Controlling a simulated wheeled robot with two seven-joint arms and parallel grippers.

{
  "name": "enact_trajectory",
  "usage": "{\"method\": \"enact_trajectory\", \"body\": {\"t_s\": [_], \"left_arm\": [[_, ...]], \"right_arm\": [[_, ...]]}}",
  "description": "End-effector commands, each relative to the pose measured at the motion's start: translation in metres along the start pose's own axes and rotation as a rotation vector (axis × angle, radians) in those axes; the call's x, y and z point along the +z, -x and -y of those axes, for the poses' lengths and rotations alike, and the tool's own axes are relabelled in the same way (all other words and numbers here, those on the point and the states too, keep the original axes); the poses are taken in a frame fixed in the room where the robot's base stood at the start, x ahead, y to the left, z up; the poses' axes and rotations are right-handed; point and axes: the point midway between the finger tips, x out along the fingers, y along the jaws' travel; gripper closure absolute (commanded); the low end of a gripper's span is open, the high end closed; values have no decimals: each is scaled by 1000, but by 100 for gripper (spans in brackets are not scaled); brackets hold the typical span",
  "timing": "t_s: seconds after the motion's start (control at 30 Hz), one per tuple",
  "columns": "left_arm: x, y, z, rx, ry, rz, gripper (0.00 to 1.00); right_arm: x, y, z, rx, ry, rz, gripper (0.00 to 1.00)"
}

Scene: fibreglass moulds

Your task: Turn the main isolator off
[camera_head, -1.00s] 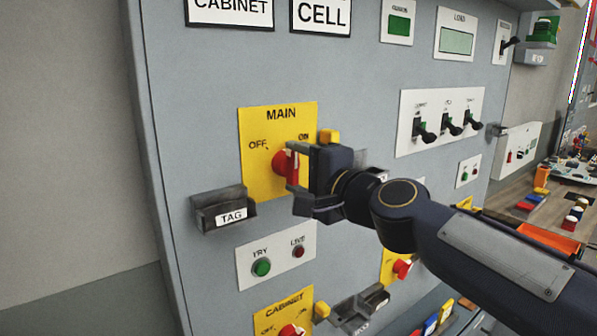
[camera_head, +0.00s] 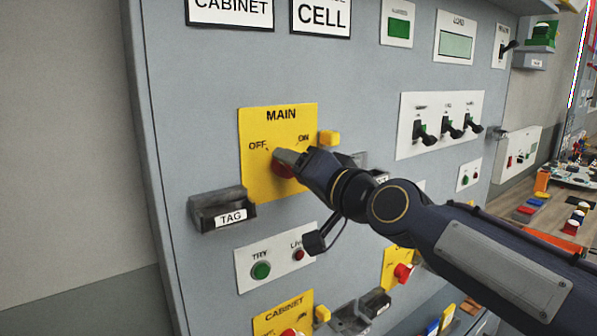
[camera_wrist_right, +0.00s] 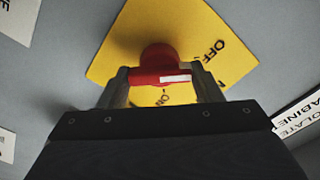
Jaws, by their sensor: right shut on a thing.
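The main isolator is a red rotary handle (camera_head: 283,168) on a yellow plate (camera_head: 258,190) marked MAIN, OFF and ON. My right gripper (camera_head: 290,160) reaches it from the right and covers much of it. In the right wrist view, the two fingers of my right gripper (camera_wrist_right: 162,85) close on opposite ends of the red handle's bar (camera_wrist_right: 147,77). A white mark shows on the bar's right half, between the words OFF and ON in that view. My left gripper is out of view.
A small yellow block (camera_head: 329,138) sticks out at the plate's right edge. A grey TAG holder (camera_head: 218,208) juts out at lower left. Below are a TRY button panel (camera_head: 275,257) and a CABINET switch plate (camera_head: 283,315). Black toggles (camera_head: 450,130) stand to the right.

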Motion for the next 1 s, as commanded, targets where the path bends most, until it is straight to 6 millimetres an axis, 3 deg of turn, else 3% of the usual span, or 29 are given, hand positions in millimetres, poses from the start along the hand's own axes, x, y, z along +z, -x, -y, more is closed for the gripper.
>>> {"method": "enact_trajectory", "body": {"t_s": [0.63,0.67,0.8,1.0], "left_arm": [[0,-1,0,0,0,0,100],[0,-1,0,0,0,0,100],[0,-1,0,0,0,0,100],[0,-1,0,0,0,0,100]], "right_arm": [[0,0,0,1,53,2,64],[1,0,0,1,53,2,38],[0,0,0,1,51,1,20],[0,0,0,1,49,1,19]]}}
